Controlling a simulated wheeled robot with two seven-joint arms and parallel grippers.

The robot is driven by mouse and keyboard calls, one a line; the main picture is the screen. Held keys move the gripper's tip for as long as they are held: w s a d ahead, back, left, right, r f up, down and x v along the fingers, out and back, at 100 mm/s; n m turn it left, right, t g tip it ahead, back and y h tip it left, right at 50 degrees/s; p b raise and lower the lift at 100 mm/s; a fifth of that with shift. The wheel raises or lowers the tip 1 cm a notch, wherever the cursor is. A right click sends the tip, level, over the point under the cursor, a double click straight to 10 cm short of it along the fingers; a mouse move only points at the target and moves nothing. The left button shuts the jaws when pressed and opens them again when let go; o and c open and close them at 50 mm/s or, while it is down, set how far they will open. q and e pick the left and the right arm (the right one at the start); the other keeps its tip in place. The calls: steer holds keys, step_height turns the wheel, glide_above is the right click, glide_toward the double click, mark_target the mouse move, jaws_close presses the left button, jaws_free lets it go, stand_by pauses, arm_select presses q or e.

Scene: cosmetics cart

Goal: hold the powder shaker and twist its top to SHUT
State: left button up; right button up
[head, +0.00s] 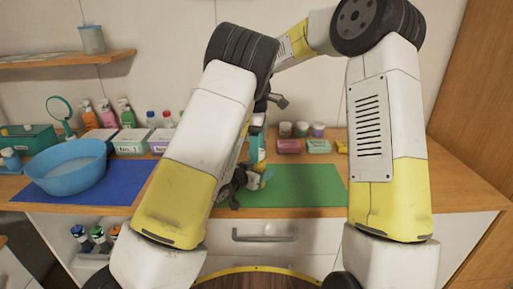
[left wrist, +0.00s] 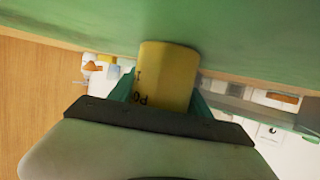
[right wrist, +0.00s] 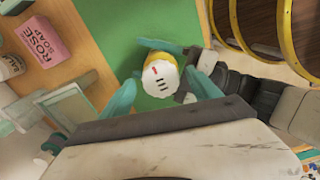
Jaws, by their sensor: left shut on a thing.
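The powder shaker is a yellow cylinder (left wrist: 166,75) with dark lettering, seen in the left wrist view. Its white top (right wrist: 160,78), with a red mark and dark lines, faces the camera in the right wrist view. My left gripper (head: 238,182) is shut on the shaker's body from the side, low by the green mat (head: 310,186). I cannot tell whether the shaker touches the mat. My right gripper (head: 257,142) points down over the shaker. Its teal fingers are open on two sides of the white top, with gaps showing. In the head view the shaker is small and partly hidden.
A blue bowl (head: 66,170) stands on a blue mat (head: 120,183) at the left. Pump bottles (head: 126,113) and labelled boxes line the back. Soap boxes (head: 289,147) and small jars (head: 302,129) stand behind the green mat. The green mat's right part is clear.

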step_height(320, 180, up, 12)
stand_by(0.6)
